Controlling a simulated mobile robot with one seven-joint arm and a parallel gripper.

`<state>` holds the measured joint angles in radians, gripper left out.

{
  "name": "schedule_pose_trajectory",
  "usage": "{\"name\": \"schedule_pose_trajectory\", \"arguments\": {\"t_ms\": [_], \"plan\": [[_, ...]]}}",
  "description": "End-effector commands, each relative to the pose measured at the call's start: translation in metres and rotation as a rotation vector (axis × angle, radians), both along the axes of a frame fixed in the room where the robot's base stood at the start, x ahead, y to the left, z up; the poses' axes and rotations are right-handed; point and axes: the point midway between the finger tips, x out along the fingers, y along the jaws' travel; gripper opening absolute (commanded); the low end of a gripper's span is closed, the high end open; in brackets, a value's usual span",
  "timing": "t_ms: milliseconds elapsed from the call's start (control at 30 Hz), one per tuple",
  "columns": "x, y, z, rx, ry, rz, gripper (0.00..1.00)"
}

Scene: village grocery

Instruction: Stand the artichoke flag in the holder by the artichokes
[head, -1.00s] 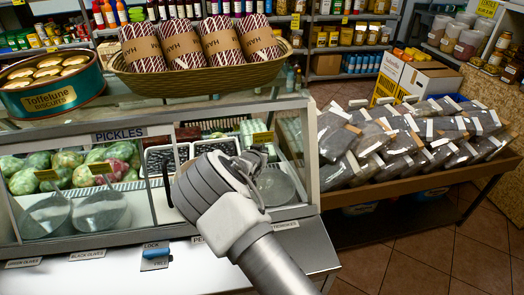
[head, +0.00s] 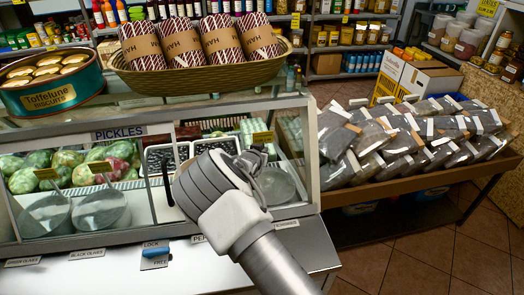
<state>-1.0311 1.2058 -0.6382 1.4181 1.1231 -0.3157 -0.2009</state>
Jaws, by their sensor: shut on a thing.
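My gripper (head: 255,160) is at the right half of the display case. My grey and white wrist hides most of it, and only a dark part shows at its upper right. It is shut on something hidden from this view. Green and purplish artichoke-like heads (head: 70,163) fill the left compartment. I cannot make out an empty holder.
A glass-topped case with a PICKLES sign (head: 121,134) surrounds the compartments. A black upright bar (head: 166,184) is left of my wrist. A blue lever (head: 157,251) sits between LOCK and FREE. A basket of ham rolls (head: 200,78) and a biscuit tin (head: 58,102) stand on top.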

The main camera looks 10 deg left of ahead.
Motion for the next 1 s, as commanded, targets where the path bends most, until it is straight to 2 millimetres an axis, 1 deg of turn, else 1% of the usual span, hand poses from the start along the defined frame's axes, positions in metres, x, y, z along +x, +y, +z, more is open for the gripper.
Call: {"name": "schedule_pose_trajectory", "arguments": {"t_ms": [267, 600, 1000], "plan": [[0.0000, -0.0002, -0.0004, 0.000, 0.000, 0.000, 0.00], [0.0002, -0.0002, -0.0081, 0.000, 0.000, 0.000, 0.00], [0.0002, -0.0002, -0.0079, 0.000, 0.000, 0.000, 0.00]]}}
